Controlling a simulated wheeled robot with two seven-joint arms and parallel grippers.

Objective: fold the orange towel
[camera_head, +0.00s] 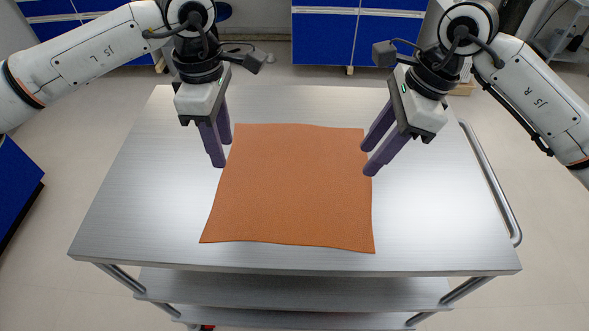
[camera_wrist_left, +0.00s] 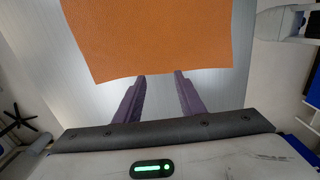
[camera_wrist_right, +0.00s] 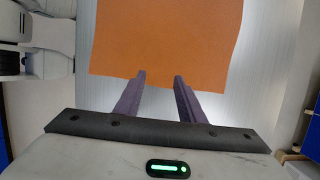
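The orange towel (camera_head: 298,190) lies flat and spread out, roughly square, on the metal cart top. My left gripper (camera_head: 219,152) is at the towel's far left side, above the cart, with its purple fingers apart and nothing between them. My right gripper (camera_head: 368,160) is at the towel's right edge near the far corner, its fingers also apart and empty. The towel edge shows just beyond the left fingertips in the left wrist view (camera_wrist_left: 150,35) and at the right fingertips in the right wrist view (camera_wrist_right: 165,40). I cannot tell whether any fingertip touches the cloth.
The metal cart (camera_head: 440,220) has bare room left, right and in front of the towel. A rail handle (camera_head: 492,185) runs along its right side, and a lower shelf (camera_head: 290,290) shows below. Blue cabinets (camera_head: 358,38) stand behind on the floor.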

